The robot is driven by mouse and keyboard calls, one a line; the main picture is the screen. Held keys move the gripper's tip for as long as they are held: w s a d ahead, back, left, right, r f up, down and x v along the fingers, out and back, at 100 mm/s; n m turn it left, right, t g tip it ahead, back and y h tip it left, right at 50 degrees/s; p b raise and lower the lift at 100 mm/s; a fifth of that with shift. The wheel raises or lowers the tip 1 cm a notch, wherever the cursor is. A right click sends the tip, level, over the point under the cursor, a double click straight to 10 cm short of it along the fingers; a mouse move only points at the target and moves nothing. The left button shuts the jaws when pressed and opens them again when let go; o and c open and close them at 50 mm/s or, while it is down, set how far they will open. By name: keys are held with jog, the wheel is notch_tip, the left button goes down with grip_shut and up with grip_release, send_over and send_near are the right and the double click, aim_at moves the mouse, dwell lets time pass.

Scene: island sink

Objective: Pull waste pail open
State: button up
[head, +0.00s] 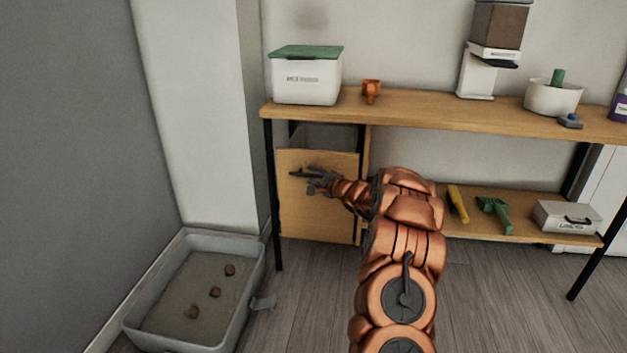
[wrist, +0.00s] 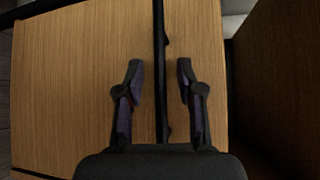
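The waste pail appears to be the wooden-fronted pull-out (head: 318,222) under the left end of the workbench, with a dark gap above its front. My gripper (head: 305,174) is at the upper part of this front in the head view and hides some of it. In the wrist view the wooden front (wrist: 70,90) fills much of the picture. A thin dark bar (wrist: 161,110), which looks like a handle, runs between the fingers of my gripper (wrist: 160,70). The fingers are apart, with a gap on both sides of the bar. Any pail behind the front is hidden.
A grey litter tray (head: 255,268) with a scoop stands on the floor at left. The workbench (head: 430,105) carries a white pet food bin (head: 306,80) and an orange cup (head: 371,90). Its lower shelf holds tools. Bare floor (head: 310,310) lies before the wooden front.

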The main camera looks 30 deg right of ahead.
jog(key=shift+w, duration=0.35)
grip_shut()
dwell(0.6)
